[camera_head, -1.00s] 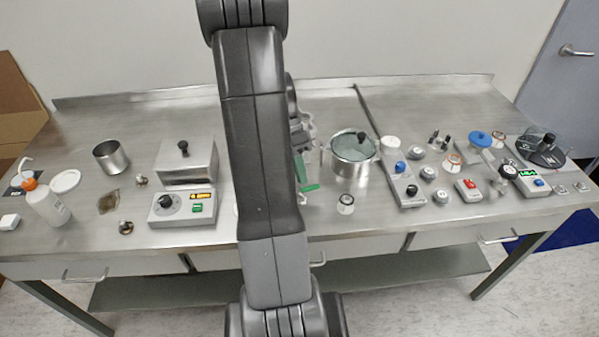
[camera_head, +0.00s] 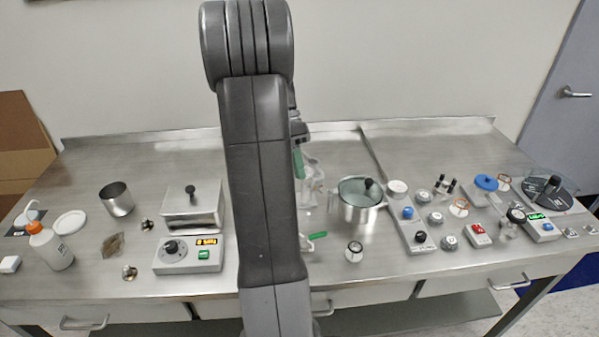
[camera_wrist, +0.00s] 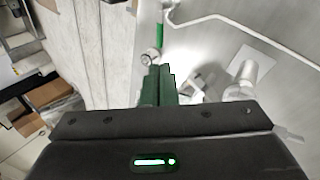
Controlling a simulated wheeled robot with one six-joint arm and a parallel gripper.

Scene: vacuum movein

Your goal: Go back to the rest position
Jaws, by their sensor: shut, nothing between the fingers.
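My gripper shows in the wrist view as two green fingers (camera_wrist: 158,84) pressed together, with nothing between them. In the head view my arm rises through the middle of the picture and hides most of the gripper; only a small green part shows beside it. The gripper appears to be above the steel bench (camera_head: 90,200), but its exact height cannot be told. No held object is visible.
Left of my arm stand a wash bottle (camera_head: 50,247), a steel beaker (camera_head: 117,200) and a hotplate device (camera_head: 187,255). To the right are a lidded pot (camera_head: 358,212), a small jar (camera_head: 354,252) and several small devices.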

